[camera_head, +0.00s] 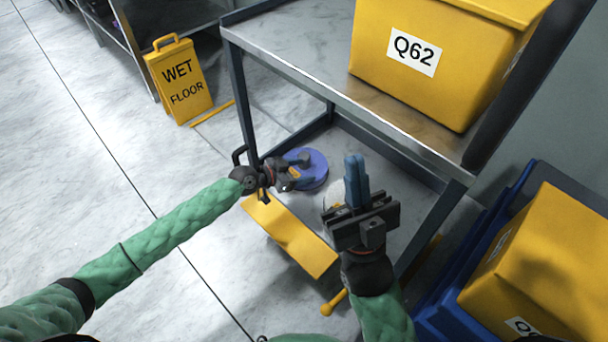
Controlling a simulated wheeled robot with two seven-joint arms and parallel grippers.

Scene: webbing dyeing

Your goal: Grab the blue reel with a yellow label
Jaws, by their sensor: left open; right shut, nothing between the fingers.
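A blue-purple reel (316,173) lies on the lower level of the metal rack, beneath its upper shelf. My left gripper (302,171) is open at the reel's left side and covers part of it. A small orange-yellow patch shows between the fingers; I cannot tell whether it is the reel's label. I cannot tell whether the fingers touch the reel. My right gripper (356,172) is shut and empty, its fingers pointing up, to the right of the reel. A pale round object (335,195) is partly hidden behind it.
The rack's upper shelf (290,55) overhangs the reel and carries a yellow bin marked Q62 (440,55). A rack post (240,100) stands left of the reel. A yellow flat piece (290,237) lies in front. A wet-floor sign (180,80) and yellow bin (545,260) flank the rack.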

